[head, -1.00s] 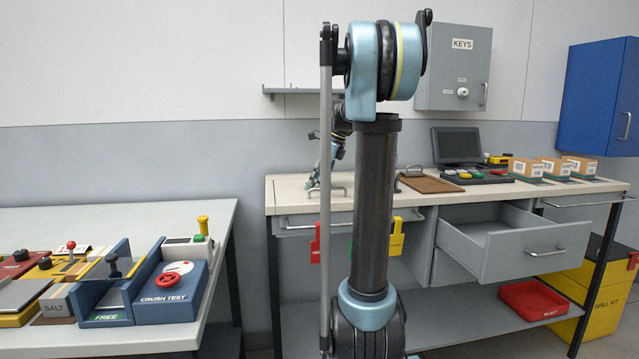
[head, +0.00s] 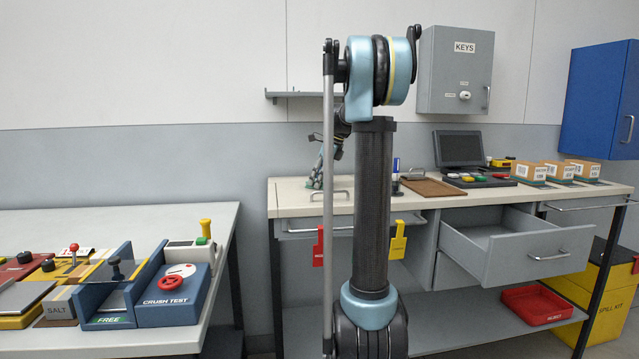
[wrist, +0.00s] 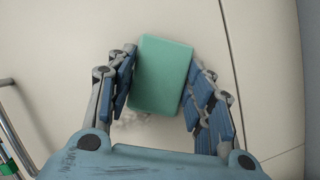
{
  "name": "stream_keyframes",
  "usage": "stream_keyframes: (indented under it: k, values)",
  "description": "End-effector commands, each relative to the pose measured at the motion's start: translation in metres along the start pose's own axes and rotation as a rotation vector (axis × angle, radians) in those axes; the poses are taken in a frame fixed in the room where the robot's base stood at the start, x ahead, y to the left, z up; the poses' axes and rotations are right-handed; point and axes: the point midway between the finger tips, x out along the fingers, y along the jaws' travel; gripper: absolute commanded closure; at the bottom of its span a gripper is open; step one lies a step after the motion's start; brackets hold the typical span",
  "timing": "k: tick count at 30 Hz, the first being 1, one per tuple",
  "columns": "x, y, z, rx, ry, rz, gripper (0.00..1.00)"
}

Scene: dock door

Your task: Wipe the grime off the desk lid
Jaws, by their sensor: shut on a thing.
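A green sponge (wrist: 160,75) is gripped between the blue-padded fingers of my gripper (wrist: 162,80) in the wrist view. The cream desk lid (wrist: 75,35) lies beneath it, with a seam to the right. A grey smudge of grime (wrist: 132,118) shows on the lid just below the sponge, partly hidden by the sponge and my gripper. In the head view my gripper (head: 318,175) is low over the left end of the desk, partly behind my arm. Whether the sponge touches the lid is unclear.
A metal handle (head: 342,196) stands at the desk's front left. A brown board (head: 428,187), a monitor (head: 459,149) and boxes (head: 530,172) stand farther right. An open drawer (head: 518,245) juts out below. A wall shelf (head: 290,95) hangs above.

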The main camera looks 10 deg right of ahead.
Motion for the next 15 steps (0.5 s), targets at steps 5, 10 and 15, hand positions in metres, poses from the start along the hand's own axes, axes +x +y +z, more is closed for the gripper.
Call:
stream_keyframes:
  k: [5, 10, 15]
  values:
    - [0.003, -0.006, 0.001, 0.0, 0.001, -0.002, 0.76]
    - [0.0, -0.009, -0.005, 0.001, 0.002, -0.003, 0.76]
    - [-0.005, -0.015, -0.015, 0.001, 0.002, -0.003, 0.76]
